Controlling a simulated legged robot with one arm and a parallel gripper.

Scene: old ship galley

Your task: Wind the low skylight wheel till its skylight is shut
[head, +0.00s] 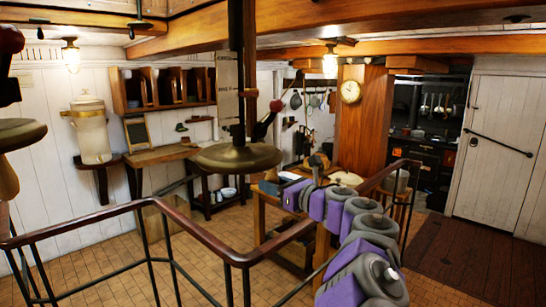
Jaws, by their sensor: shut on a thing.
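A brass disc-like wheel (238,156) hangs level on a dark vertical shaft in the middle of the head view. A pale scale plate (228,85) is on its shaft, and a dark lever with a red knob (276,106) slants up at its right. My purple and grey arm reaches from the lower right towards the wheel's right side. The fingers and grip are hard to make out. The skylight is out of view.
Another disc wheel (18,132) with a red knob is cut off at the left edge. A brown-topped railing (170,218) crosses in front, below the wheel. A wooden table (265,205) stands behind my arm. Tiled floor lies open at the left, with dark boards at the right.

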